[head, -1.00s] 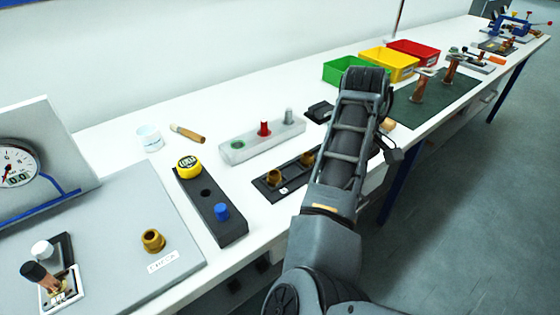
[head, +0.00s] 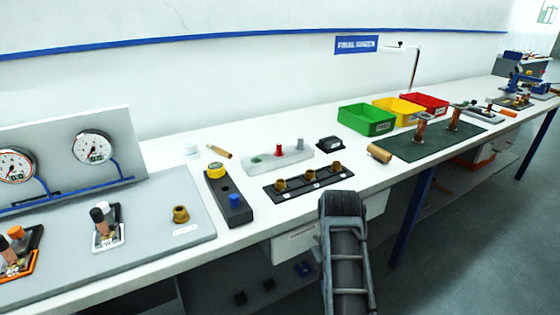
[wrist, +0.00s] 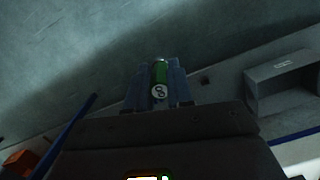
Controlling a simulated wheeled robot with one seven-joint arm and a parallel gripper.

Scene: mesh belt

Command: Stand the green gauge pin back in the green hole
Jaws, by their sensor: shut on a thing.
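The green gauge pin (wrist: 160,71) is held between the two fingers of my gripper (wrist: 159,80) in the wrist view, its round marked end facing the camera. My gripper is shut on it, away from the bench top, with grey floor behind. In the head view the gripper and pin are hidden; only my arm shows, in front of the bench edge. The pale gauge block (head: 286,160) lies on the bench. Its green hole (head: 256,160) at the left end is empty. A red pin (head: 279,147) and a grey pin (head: 300,144) stand in its other places.
A black strip with brass bushings (head: 309,180) lies in front of the block. A dark block with yellow and blue parts (head: 228,196) is to its left. A black box (head: 329,143) and a green bin (head: 367,120) stand to the right. A brown-handled tool (head: 219,151) lies behind.

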